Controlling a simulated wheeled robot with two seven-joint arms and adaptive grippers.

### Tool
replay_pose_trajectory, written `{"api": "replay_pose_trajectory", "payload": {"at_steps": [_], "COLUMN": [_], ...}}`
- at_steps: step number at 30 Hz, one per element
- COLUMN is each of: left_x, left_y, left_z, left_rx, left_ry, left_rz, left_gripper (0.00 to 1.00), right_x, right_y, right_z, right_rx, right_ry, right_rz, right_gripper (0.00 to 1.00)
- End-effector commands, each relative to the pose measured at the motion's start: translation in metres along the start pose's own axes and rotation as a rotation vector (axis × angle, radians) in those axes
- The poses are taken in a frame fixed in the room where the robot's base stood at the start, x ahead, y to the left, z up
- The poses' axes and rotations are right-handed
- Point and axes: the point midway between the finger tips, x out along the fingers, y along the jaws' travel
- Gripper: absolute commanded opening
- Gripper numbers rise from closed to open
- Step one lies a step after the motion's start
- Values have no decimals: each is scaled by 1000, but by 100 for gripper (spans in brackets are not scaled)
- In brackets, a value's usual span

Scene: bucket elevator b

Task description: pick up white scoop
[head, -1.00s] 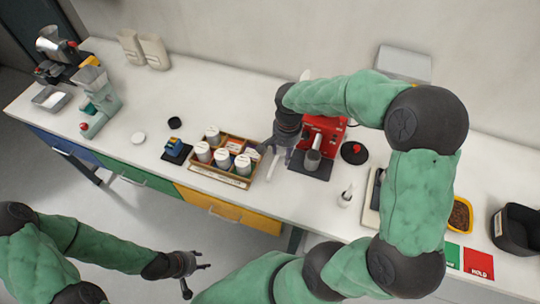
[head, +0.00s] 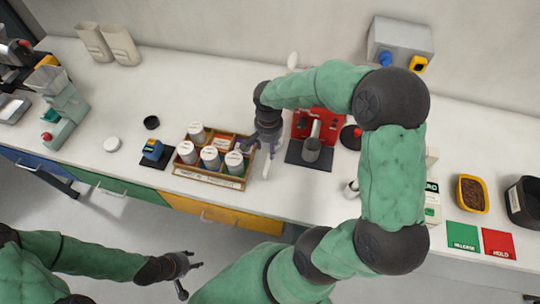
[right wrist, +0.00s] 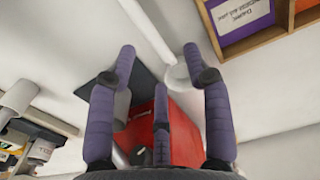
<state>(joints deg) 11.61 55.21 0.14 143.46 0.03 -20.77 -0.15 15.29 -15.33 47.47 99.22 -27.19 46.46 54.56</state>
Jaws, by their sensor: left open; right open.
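The white scoop (right wrist: 149,32) lies on the white counter in the right wrist view, its long handle running up to the left and its round end (right wrist: 178,77) beside a finger of my right gripper (right wrist: 158,62). That gripper is open and empty, with its fingers spread around the scoop's line. In the head view my right gripper (head: 262,150) hangs over the counter between the jar rack and the red machine, and part of the white scoop (head: 267,168) shows below it. My left gripper (head: 188,272) is open and empty, in front of the counter.
A wooden rack (head: 210,182) of several white-lidded jars stands close on the left. The red machine (head: 318,125) with a grey cup (head: 311,148) stands close on the right. Counter is clear behind the rack. Green and red cards (head: 498,243) lie far right.

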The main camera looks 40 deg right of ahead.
Motion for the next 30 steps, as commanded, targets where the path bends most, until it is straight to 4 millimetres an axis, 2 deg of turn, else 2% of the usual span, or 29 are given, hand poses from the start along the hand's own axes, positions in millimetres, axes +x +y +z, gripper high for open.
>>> {"api": "replay_pose_trajectory", "payload": {"at_steps": [8, 18, 26, 27, 30], "left_x": [4, 14, 14, 14, 14], "left_y": [-1, -5, -5, -5, -5], "left_z": [0, -1, -1, -1, -1], "left_rx": [0, 0, 0, 0, 0], "left_ry": [0, 0, 0, 0, 0], "left_rz": [0, 0, 0, 0, 0], "left_gripper": [44, 44, 44, 44, 44], "right_x": [16, 59, 63, 63, 62], "right_y": [2, 7, 7, 7, 7], "right_z": [-1, -6, -6, -6, -6], "right_rx": [1, 0, -1, -1, -1], "right_ry": [-2, -2, -1, -1, -1], "right_rz": [0, 0, -1, -1, -1], "right_gripper": [50, 50, 50, 45, 16]}}
